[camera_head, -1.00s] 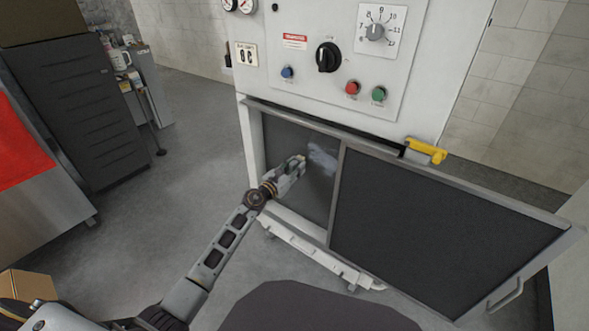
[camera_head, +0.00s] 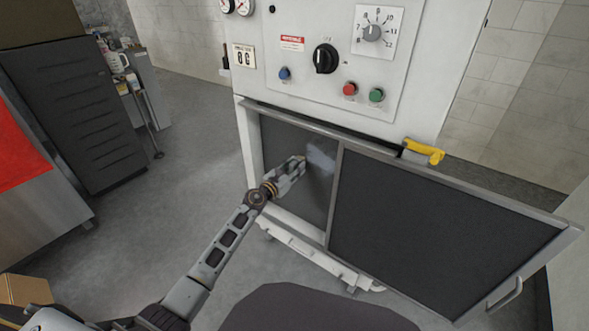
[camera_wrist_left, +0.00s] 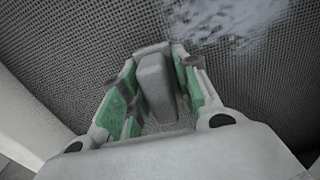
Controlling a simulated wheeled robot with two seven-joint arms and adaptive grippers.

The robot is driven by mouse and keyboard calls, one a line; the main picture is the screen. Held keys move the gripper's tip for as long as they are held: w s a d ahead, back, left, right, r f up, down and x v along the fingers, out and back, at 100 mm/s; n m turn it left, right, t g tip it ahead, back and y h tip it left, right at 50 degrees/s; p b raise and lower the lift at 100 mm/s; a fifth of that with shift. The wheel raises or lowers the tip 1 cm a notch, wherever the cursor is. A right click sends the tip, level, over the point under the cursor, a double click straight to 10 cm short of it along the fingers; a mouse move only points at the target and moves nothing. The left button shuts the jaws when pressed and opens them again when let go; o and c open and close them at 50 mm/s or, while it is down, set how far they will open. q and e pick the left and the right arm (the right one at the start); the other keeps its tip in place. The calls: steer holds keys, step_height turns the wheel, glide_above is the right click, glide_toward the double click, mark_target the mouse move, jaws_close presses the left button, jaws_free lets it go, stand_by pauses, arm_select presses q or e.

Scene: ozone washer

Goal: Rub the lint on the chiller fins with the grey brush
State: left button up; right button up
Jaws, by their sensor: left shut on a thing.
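The chiller fins (camera_head: 296,190) are a dark mesh panel in the left part of the machine's lower opening. A pale patch of lint (camera_head: 321,160) lies on them, and it also shows at the top of the left wrist view (camera_wrist_left: 232,18). My left gripper (camera_head: 296,168) is at the fins, just left of the lint. In the left wrist view its green-padded fingers are shut on the grey brush (camera_wrist_left: 156,85). The brush points at the mesh beside and below the lint; I cannot tell whether it touches. My right gripper is not in view.
A yellow latch (camera_head: 424,151) sits on the top rail. Knobs and buttons are above. Open floor (camera_head: 165,205) lies to the left.

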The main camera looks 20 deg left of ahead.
arm_select(q)
steer(key=shift+w+d, duration=0.1)
steer(key=shift+w, duration=0.1)
stand_by(0.3)
steer(key=shift+d, duration=0.1)
steer(key=shift+s+d+p, duration=0.3)
steer(key=shift+d+p, duration=0.1)
steer(key=shift+d, duration=0.3)
steer(key=shift+s+d+p, duration=0.3)
steer(key=shift+d+p, duration=0.1)
steer(key=shift+d, duration=0.45)
steer(key=shift+s, duration=0.1)
steer(key=shift+s+d+p, duration=0.25)
steer(key=shift+d+p, duration=0.15)
steer(key=shift+d, duration=0.5)
steer(key=shift+s+d+p, duration=0.25)
steer(key=shift+d+p, duration=0.1)
steer(key=shift+d, duration=0.5)
steer(key=shift+d+r, duration=0.1)
steer(key=shift+s+d+p, duration=0.2)
steer(key=shift+d+p, duration=0.1)
steer(key=shift+d, duration=0.2)
steer(key=shift+s+d+p, duration=0.2)
steer(key=shift+s+d, duration=0.05)
steer(key=shift+d, duration=0.35)
steer(key=shift+s+d+p, duration=0.2)
steer(key=shift+d, duration=0.35)
